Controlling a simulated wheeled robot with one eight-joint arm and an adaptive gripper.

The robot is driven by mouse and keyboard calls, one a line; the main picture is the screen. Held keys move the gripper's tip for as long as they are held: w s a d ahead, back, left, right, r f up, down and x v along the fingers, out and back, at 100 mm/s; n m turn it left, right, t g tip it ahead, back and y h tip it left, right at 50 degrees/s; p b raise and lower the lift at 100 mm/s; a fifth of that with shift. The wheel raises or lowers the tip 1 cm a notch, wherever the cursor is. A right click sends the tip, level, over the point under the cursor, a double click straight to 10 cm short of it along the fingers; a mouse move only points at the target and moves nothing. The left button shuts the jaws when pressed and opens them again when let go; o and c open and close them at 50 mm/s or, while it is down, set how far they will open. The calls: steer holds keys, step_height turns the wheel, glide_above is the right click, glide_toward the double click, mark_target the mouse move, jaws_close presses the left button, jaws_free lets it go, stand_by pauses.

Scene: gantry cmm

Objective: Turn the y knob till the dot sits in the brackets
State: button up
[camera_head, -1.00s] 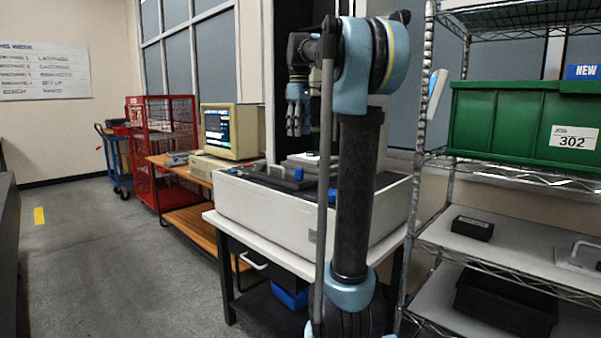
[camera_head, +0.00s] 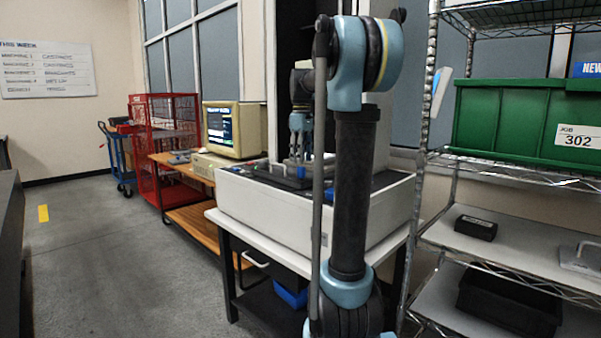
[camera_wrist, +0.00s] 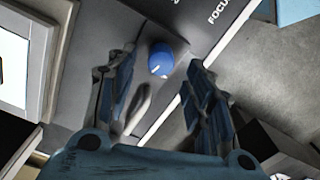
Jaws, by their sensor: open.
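No y mark is readable, so I cannot tell which knob this is. My gripper (camera_wrist: 162,68) is open, with one finger on each side of the knob in the picture; I see no contact. In the head view my gripper (camera_head: 298,157) points down over the white-sided machine (camera_head: 265,207). The dot and brackets cannot be made out.
A beige computer monitor (camera_head: 232,129) stands on a wooden bench left of the machine. A red wire cage (camera_head: 165,150) is behind it. A wire shelf with a green bin (camera_head: 505,123) stands close on the right. Open floor lies to the left.

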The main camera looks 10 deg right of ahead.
mark_target(301, 167)
steer(key=shift+f, duration=2.75)
steer(key=c, duration=1.1)
